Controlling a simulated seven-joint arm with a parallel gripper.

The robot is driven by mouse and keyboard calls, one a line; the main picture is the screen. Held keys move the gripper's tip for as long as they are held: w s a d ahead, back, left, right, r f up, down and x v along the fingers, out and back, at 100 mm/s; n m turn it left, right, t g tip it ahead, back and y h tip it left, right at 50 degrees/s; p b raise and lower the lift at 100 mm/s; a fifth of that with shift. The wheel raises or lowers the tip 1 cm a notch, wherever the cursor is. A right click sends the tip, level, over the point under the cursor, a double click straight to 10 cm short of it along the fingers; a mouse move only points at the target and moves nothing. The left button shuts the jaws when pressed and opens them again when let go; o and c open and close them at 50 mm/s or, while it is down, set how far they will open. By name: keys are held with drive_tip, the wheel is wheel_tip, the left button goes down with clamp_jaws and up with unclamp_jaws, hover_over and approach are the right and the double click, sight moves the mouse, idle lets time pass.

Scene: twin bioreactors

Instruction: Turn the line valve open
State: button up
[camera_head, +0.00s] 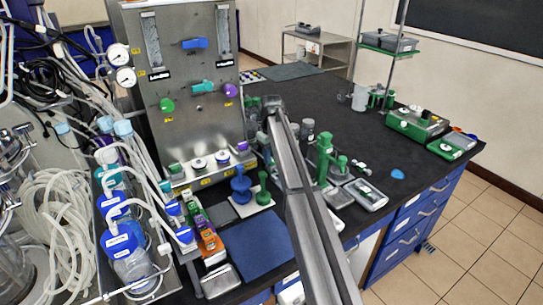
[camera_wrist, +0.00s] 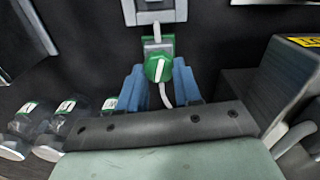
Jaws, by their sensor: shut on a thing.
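The line valve (camera_wrist: 158,68) shows in the wrist view as a round green knob with a white bar on its face. The bar stands close to upright in the picture, slightly tilted. My gripper (camera_wrist: 159,80) has its two blue fingers on either side of the knob and is shut on it. White tubing (camera_wrist: 156,32) enters the valve above, and more runs down below it. In the head view my gripper (camera_head: 271,106) is at the right side of the steel panel; its fingers and the valve are hidden there.
The steel panel (camera_head: 187,130) with gauges and coloured knobs stands left of my arm. A blue mat (camera_head: 252,246) lies in front. A green stand (camera_head: 325,158) is close to the right of my arm. In the wrist view, clear bottles (camera_wrist: 60,122) sit at left and a dark block (camera_wrist: 265,85) at right.

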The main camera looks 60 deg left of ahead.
drive_tip(key=shift+n, duration=1.6)
drive_tip(key=o, duration=1)
drive_tip(key=shift+s, duration=0.1)
drive_tip(key=shift+o, duration=0.2)
drive_tip(key=shift+r, duration=0.1)
wheel_tip(320, 180, up, 14)
drive_tip(key=shift+f, duration=0.2)
